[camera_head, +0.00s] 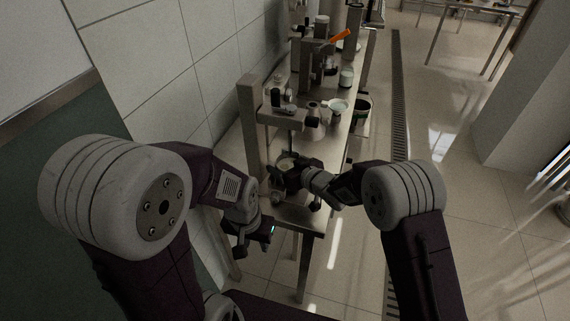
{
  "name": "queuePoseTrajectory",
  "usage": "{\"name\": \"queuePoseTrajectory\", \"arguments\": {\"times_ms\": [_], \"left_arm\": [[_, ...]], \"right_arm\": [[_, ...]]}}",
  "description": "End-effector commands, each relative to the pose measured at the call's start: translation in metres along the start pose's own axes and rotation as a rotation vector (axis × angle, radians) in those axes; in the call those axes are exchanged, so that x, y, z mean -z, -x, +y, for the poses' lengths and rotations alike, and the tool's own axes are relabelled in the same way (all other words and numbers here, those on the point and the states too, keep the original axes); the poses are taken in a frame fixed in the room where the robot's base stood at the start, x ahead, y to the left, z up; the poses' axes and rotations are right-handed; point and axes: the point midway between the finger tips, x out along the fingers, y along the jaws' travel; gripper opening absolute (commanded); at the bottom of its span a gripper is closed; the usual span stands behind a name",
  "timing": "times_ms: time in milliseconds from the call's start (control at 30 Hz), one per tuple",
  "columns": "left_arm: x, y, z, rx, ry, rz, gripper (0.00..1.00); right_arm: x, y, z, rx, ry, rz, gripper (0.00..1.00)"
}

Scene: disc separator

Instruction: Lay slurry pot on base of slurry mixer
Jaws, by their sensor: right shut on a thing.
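The slurry mixer (249,110) stands at the near end of the metal bench, with a tall grey post and a head reaching right over the bench. My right gripper (286,176) is at the mixer, below its head, and is shut on a small light pot, taken to be the slurry pot (287,163). The gripper and wrist hide most of the pot and the mixer base, so I cannot tell whether the pot touches the base. My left gripper (252,240) hangs low beside the bench's near left corner, apart from the pot; its fingers are too dark to read.
The bench (300,214) runs away from me along the tiled wall. Behind the mixer stand a conical flask (312,128), a funnel-like dish (338,106), a jar (346,77) and an orange-handled item (340,36). A dark bucket (362,108) is at the right edge.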

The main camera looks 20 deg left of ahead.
Motion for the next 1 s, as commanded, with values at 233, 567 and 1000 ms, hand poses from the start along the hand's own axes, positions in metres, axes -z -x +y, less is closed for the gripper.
{"name": "queuePoseTrajectory", "arguments": {"times_ms": [233,567,1000], "left_arm": [[-0.0004,-0.0031,-0.0001,0.000,0.000,0.000,0.36],[-0.0004,-0.0037,-0.0001,0.000,0.000,0.000,0.36],[-0.0006,-0.0057,-0.0001,0.000,0.000,0.000,0.36]], "right_arm": [[-0.0024,-0.0016,0.0001,0.000,0.001,0.003,0.09],[-0.0033,-0.0019,0.0001,0.000,0.000,0.003,0.09],[-0.0063,-0.0029,-0.0001,0.000,0.000,0.002,1.00]]}}
